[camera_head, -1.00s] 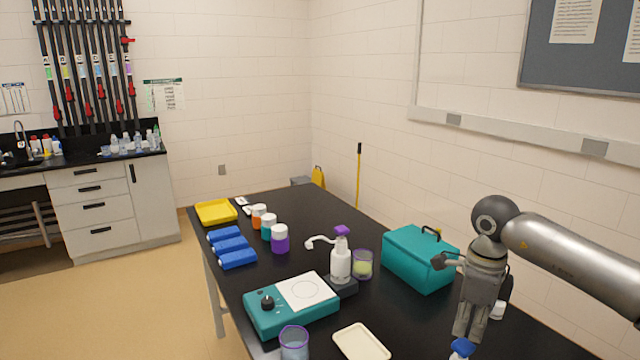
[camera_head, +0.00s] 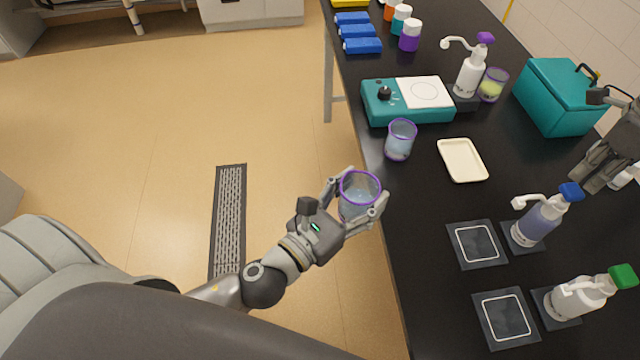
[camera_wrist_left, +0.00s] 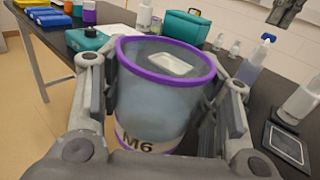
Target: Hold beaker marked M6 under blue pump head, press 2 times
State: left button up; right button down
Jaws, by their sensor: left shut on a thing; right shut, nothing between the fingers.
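My left gripper (camera_head: 352,205) is shut on a clear beaker with a purple rim (camera_head: 357,196), held upright beside the table's left edge, over the floor. In the left wrist view the beaker (camera_wrist_left: 165,95) bears the label M6. The blue-headed pump bottle (camera_head: 541,216) stands on the table to the right, its spout pointing left over a dark square pad (camera_head: 477,245). My right gripper (camera_head: 597,172) is at the right edge, shut and empty, above the table and behind the blue pump.
A green-headed pump (camera_head: 583,296) with its own pad (camera_head: 505,318) stands nearer. A second purple-rimmed beaker (camera_head: 400,140), a cream tray (camera_head: 462,160), a teal stirrer (camera_head: 408,112), a purple-headed pump (camera_head: 471,68), a yellowish-filled beaker (camera_head: 492,85) and a teal box (camera_head: 560,96) stand farther back.

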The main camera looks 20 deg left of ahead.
pick_arm(q)
jog(key=w+d+f+m+g+h, duration=0.1)
jog(key=w+d+m+g+h, duration=0.2)
jog(key=d, duration=0.6)
jog(key=w+d+f+m+g+h, duration=0.1)
jog(key=w+d+m+g+h, duration=0.2)
jog(key=d, duration=0.6)
jog(key=w+d+f+m+g+h, duration=0.1)
jog(key=w+d+m+g+h, duration=0.1)
jog(key=d, duration=0.7)
jog(key=shift+w+f+m+g+h, duration=0.15)
jog(key=shift+w+m+g+h, duration=0.25)
jog(key=shift+w+g+h, duration=0.45)
jog(key=shift+s+d+t, duration=0.1)
jog(key=shift+s+t, duration=0.05)
jog(key=shift+t, duration=0.1)
pick_arm(e)
jog(key=shift+f, duration=0.1)
jog(key=shift+f, duration=0.4)
jog(key=shift+f, duration=0.35)
